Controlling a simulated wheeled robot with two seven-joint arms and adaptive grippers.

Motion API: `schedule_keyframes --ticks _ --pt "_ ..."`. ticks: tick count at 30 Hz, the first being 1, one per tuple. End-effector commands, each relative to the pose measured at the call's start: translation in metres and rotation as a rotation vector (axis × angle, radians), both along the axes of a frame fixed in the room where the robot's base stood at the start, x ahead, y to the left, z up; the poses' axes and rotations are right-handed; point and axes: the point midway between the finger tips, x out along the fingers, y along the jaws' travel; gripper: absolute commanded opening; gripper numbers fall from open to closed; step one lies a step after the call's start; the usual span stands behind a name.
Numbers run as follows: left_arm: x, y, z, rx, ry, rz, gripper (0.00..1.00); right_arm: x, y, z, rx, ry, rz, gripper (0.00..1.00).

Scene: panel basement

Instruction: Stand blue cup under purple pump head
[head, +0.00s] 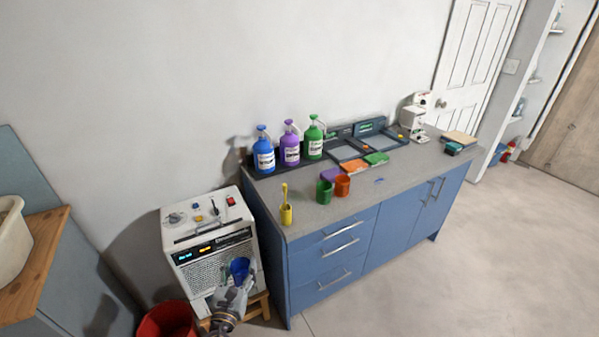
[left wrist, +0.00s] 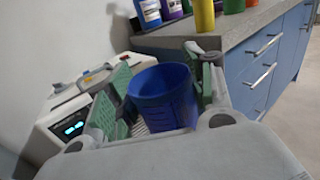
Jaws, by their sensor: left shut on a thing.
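My left gripper (head: 236,287) is shut on the blue cup (head: 239,268), in front of the white machine and below the counter top. In the left wrist view the blue cup (left wrist: 164,97) sits upright or nearly so between the green finger pads, its open mouth showing. The purple pump bottle (head: 290,147) stands at the back left of the counter, between a blue pump bottle (head: 264,155) and a green pump bottle (head: 313,140). Its purple pump head (head: 290,124) is on top. My right gripper is not in view.
A yellow holder (head: 286,213), a green cup (head: 324,191) and an orange cup (head: 342,185) stand near the counter's front left. The white machine (head: 207,235) stands left of the counter (head: 300,222). A red bucket (head: 167,320) is at the bottom left.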

Motion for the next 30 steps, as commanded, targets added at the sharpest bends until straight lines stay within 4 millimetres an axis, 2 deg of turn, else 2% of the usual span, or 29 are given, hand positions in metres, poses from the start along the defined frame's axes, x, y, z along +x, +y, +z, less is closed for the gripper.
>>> schedule_keyframes --ticks 1,21,29,30 --pt "0.000 0.000 0.008 0.000 -0.001 0.000 0.28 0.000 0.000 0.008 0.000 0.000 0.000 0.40" --pt "0.000 0.000 0.059 0.000 -0.001 0.000 0.28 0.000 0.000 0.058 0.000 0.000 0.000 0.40" --pt "0.000 0.000 0.074 0.000 0.000 0.000 0.28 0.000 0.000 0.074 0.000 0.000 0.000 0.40" --pt "0.003 0.003 0.076 0.000 -0.003 -0.010 0.28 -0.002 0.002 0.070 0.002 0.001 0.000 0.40"
